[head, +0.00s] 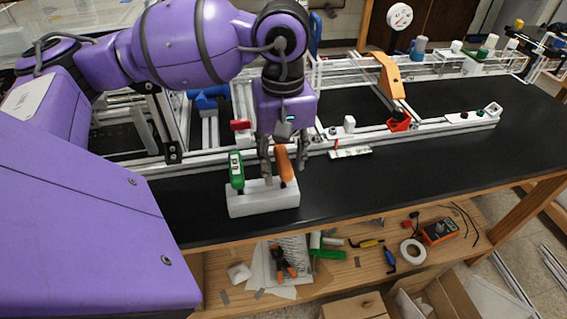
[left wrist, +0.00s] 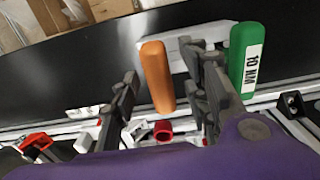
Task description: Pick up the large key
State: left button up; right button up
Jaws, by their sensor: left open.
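Two handled keys stand in a white block (head: 262,202) at the front of the black table. The left one has a green handle (head: 236,170); in the left wrist view its label on the green handle (left wrist: 247,58) reads 10 MM. The right one has an orange handle (head: 285,164). My left gripper (head: 281,172) points down over the block. In the left wrist view its open fingers (left wrist: 160,62) stand on either side of the orange handle (left wrist: 157,80), and the green handle is outside the right finger. The orange key's label is not visible. My right gripper is not in view.
An aluminium extrusion frame (head: 440,127) runs behind the block, with a red bin (head: 399,122) and an orange bracket (head: 388,75) on it. A small marked plate (head: 350,152) lies to the right. The table front right is clear. Tools lie on the wooden shelf (head: 340,275) below.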

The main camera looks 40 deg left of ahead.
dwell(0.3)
pick_arm(q)
grip_shut()
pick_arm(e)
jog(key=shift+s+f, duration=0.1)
pick_arm(q)
jog(key=shift+r+p, duration=0.4)
jog(key=r, duration=0.1)
jog(key=r+p, duration=0.1)
jog(key=r, duration=0.2)
jog(key=shift+s+d+r, duration=0.1)
jog(key=shift+s+d, duration=0.05)
jog(key=shift+s, duration=0.15)
jog(key=s+d+r+p, duration=0.2)
jog(key=s+r+p, duration=0.1)
jog(key=s, duration=0.3)
jog(key=s+d+r+p, duration=0.3)
jog(key=s+r, duration=0.2)
jog(key=s, duration=0.1)
jog(key=shift+d+r, duration=0.2)
jog(key=shift+d, duration=0.05)
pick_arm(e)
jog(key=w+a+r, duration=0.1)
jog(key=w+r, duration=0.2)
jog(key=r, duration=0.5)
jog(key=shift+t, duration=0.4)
pick_arm(q)
jog(key=shift+s, duration=0.1)
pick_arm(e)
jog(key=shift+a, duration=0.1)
